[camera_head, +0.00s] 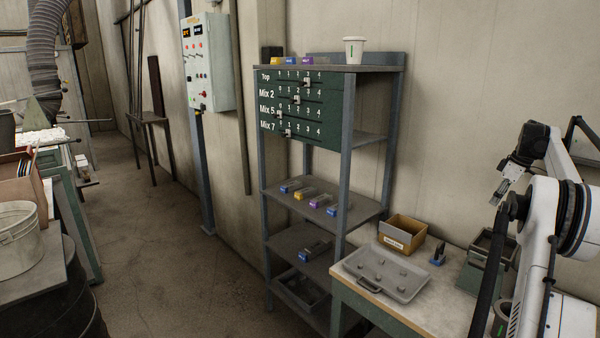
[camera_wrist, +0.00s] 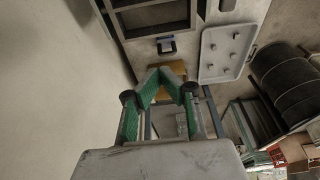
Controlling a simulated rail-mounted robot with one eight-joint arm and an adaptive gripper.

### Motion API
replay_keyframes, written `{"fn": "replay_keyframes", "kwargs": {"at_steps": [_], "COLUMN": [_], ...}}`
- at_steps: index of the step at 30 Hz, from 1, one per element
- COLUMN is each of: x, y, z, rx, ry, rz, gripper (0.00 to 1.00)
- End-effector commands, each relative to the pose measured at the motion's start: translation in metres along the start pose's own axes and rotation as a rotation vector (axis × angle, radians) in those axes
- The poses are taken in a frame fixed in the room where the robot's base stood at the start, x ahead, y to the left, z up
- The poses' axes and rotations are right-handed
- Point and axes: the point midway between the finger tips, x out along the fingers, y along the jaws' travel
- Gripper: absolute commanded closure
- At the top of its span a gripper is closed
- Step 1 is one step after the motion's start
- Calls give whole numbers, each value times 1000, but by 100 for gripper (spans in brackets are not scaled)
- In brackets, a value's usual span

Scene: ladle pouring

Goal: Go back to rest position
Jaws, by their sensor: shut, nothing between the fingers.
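My gripper (camera_head: 497,197) is at the right of the head view, held in the air above the bench, pointing down and to the left, with nothing in it. In the wrist view the green fingers of my gripper (camera_wrist: 163,78) come together at their tips and are shut. The cardboard box (camera_head: 403,232) is on the bench (camera_head: 447,268); in the wrist view part of the box (camera_wrist: 176,72) shows behind the fingertips. My white arm hides the right end of the bench.
A grey tray (camera_head: 386,274) lies at the bench's front left. A small blue-black item (camera_head: 438,254) and a dark green container (camera_head: 484,265) stand on the bench. The shelf rack (camera_head: 347,150) stands left of it, with a white cup (camera_head: 354,49) on top. The floor (camera_head: 170,235) is open.

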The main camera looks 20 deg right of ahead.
Motion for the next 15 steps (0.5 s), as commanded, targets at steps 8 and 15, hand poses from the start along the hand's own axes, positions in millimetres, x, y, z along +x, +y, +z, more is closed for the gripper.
{"fn": "replay_keyframes", "kwargs": {"at_steps": [8,15], "x": [-12,-31], "y": [-35,-110], "z": [-51,-126], "rx": [14,53], "ry": [-6,-8], "rz": [18,58], "gripper": [100,100]}}
